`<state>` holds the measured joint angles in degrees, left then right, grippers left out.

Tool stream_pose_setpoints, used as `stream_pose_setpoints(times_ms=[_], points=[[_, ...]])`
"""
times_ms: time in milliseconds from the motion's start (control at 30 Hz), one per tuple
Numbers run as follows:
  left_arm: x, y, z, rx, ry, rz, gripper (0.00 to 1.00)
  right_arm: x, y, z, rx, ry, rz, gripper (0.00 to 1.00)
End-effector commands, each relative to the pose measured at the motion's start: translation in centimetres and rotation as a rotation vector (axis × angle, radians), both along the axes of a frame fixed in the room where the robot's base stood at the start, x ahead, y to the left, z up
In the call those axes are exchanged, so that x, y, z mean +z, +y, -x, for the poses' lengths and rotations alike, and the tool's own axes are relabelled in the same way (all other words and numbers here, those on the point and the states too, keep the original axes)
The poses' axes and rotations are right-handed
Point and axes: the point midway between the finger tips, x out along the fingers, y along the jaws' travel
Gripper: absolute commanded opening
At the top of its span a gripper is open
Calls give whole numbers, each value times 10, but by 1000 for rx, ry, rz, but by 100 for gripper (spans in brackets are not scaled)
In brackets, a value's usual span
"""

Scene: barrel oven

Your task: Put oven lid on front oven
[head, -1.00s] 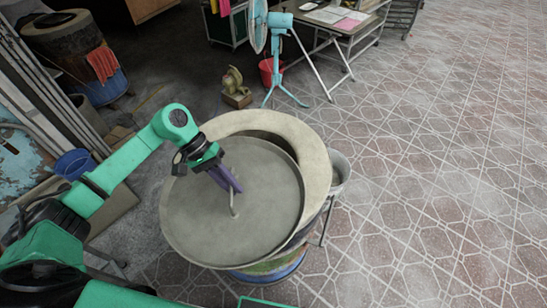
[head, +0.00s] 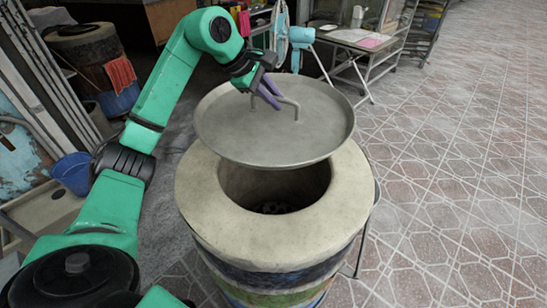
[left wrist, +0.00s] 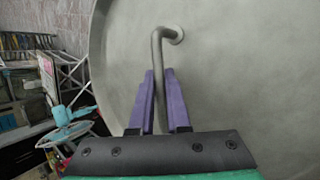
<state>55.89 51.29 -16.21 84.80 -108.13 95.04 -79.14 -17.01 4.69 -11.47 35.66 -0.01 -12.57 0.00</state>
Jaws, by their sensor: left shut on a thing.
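The oven lid (head: 250,145) is a wide, round grey metal pan-like disc with a rim and a bent rod handle (head: 293,104). My left gripper (head: 270,92) has its purple fingers shut on the handle and holds the lid up, slightly tilted. In the left wrist view the handle (left wrist: 157,85) passes between the two fingers (left wrist: 160,105). The front oven (head: 205,205) is a barrel with a thick pale rim and a dark round opening. The lid appears above the far part of the opening; the near part is uncovered. My right gripper is not in view.
Another barrel oven (head: 85,52) with an orange cloth stands at the back left. A blue bucket (head: 72,172) is on the left. A light-blue fan (head: 298,38) and a table (head: 352,40) stand behind the lid. The tiled floor at right is clear.

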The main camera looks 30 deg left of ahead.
Motion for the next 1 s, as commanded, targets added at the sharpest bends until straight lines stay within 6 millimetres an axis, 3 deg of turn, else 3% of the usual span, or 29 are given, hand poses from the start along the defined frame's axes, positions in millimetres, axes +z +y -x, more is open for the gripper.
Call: stream_pose_setpoints(times_ms=[500,900,1000], points=[[-107,0,1,-1,0,3,0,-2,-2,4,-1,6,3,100],[-162,0,0,-2,-3,3,0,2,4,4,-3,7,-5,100],[-165,0,0,-2,-5,2,0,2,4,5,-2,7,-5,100]])
